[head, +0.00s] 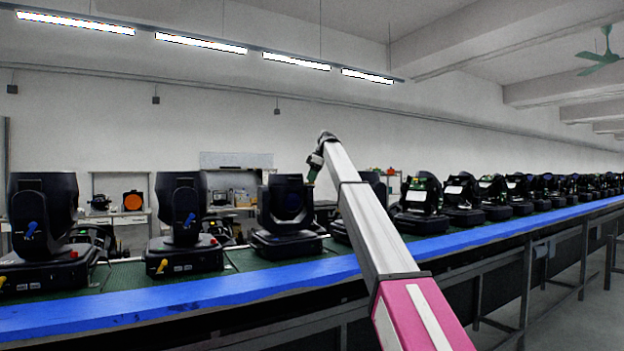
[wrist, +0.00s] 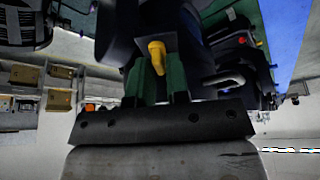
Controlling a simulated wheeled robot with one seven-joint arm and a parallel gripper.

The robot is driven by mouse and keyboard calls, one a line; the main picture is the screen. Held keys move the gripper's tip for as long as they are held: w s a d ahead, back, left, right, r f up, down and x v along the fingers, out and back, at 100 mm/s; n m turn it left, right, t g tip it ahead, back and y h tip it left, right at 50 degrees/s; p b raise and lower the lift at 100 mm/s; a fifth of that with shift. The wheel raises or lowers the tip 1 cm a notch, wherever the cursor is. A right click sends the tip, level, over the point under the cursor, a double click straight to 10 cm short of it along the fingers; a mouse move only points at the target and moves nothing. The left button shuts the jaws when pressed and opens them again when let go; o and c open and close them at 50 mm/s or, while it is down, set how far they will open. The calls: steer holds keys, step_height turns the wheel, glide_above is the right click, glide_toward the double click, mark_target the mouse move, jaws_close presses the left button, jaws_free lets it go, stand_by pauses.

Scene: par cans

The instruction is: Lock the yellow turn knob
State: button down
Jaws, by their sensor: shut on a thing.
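The yellow turn knob (wrist: 157,52) shows in the wrist view, on a dark grey plate of a black par can's housing (wrist: 190,45). Its bar runs roughly up and down in that picture, with a wider head at the top. My gripper (wrist: 158,72) has its two green fingers on either side of the knob, shut on it. In the head view my gripper (head: 314,170) is small at the end of my arm, beside the upper part of a black par can (head: 287,205). The held knob cannot be made out in the head view.
Black par cans (head: 181,205) stand in a row on a green conveyor with a blue edge (head: 230,288). Some carry blue levers (head: 190,221) and other yellow knobs (head: 162,265). A black carrying handle (wrist: 225,78) sits right of my fingers. Shelves stand behind.

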stand_by(0.4)
steer(key=c, duration=1.2)
jaws_free()
steer(key=shift+r, duration=0.1)
steer(key=v, duration=1)
steer(key=shift+d+r, duration=0.25)
